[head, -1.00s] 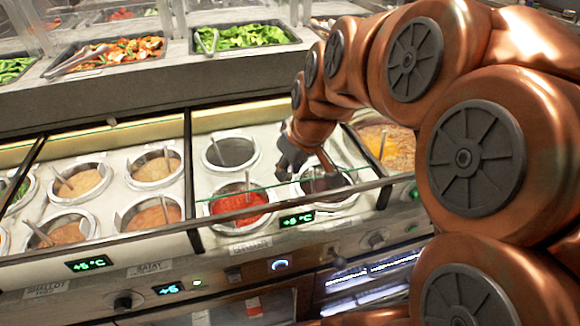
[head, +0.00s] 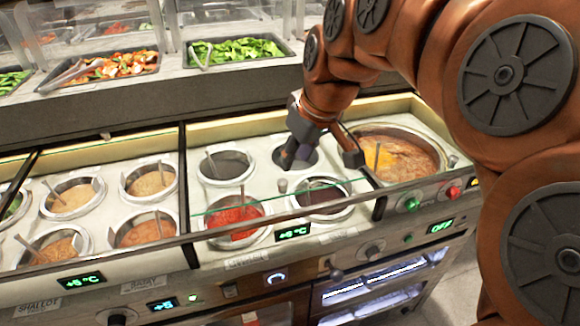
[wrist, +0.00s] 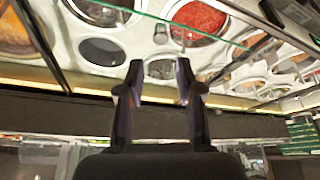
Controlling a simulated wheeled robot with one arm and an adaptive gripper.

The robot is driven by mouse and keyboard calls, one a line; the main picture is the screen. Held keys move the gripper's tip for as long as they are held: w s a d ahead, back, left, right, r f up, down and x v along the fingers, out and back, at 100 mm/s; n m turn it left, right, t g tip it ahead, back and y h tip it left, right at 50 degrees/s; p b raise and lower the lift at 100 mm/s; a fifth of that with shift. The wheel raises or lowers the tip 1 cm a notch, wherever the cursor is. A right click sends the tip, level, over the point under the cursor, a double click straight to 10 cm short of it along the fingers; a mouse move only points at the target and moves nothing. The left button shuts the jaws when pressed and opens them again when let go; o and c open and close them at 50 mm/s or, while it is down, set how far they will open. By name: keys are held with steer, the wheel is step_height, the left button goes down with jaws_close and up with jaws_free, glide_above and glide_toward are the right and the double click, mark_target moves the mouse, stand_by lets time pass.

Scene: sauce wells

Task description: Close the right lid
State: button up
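The right lid (head: 240,203) seems to be a clear glass pane; its green edge crosses the front of the right sauce section. The edge also shows in the wrist view (wrist: 150,15). How far the pane reaches is hard to see. A small grey knob (head: 283,186) stands near this edge; it shows ahead of the fingers in the wrist view (wrist: 160,36). My gripper (head: 320,159) is open and empty above the back wells of this section. Its two spread fingers (wrist: 158,72) are apart from the knob. One back well is partly hidden behind a finger.
The right section holds a red sauce well (head: 235,222) and dark wells. A divider separates the left section of brown sauces (head: 70,198). A large pot (head: 405,158) stands to the right. Salad trays (head: 238,50) sit on the ledge behind. A dark front rail borders the wells.

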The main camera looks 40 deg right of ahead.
steer(key=shift+v, duration=1.1)
steer(key=shift+c, duration=0.3)
